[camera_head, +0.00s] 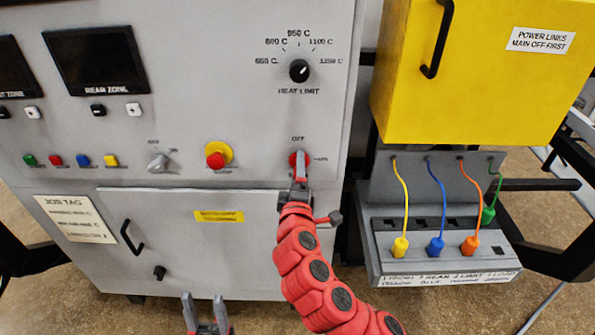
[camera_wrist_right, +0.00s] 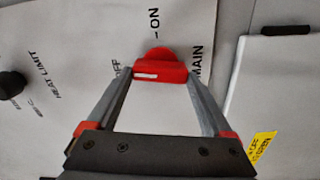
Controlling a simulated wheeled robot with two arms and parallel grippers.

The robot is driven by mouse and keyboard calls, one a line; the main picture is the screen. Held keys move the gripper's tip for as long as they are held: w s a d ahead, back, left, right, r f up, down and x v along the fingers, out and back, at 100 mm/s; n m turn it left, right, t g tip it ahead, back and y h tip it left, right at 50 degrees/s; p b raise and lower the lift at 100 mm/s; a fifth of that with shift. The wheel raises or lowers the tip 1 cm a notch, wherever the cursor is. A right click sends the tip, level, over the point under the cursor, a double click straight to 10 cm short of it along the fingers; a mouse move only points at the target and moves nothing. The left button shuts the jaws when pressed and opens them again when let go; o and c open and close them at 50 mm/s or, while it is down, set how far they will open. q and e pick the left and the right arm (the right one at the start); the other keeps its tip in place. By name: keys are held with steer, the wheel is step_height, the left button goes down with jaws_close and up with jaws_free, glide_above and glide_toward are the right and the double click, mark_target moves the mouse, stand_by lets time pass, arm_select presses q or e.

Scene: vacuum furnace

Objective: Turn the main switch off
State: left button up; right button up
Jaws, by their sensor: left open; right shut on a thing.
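The main switch (camera_head: 293,160) is a red knob low on the right of the grey panel. Its OFF label is above it and its ON label to its right. It also shows in the right wrist view (camera_wrist_right: 160,62), where a white mark lies on the end nearer the OFF label. My right gripper (camera_head: 301,176) is on the switch and hides part of it; in the wrist view (camera_wrist_right: 160,75) its fingertips are shut on the red handle from both sides. My left gripper (camera_head: 206,312) is open and empty at the bottom, in front of the lower panel.
The heat limit knob (camera_head: 299,70) is above the switch. A red-and-yellow button (camera_head: 217,155) and a grey selector (camera_head: 158,162) are to its left. A yellow cabinet (camera_head: 470,80) and a grey box (camera_head: 440,255) with coloured cables stand to the right.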

steer(key=shift+f+n, duration=0.15)
steer(key=shift+n, duration=0.85)
steer(key=o, duration=1.1)
steer(key=shift+o, duration=0.2)
steer(key=shift+s, duration=0.15)
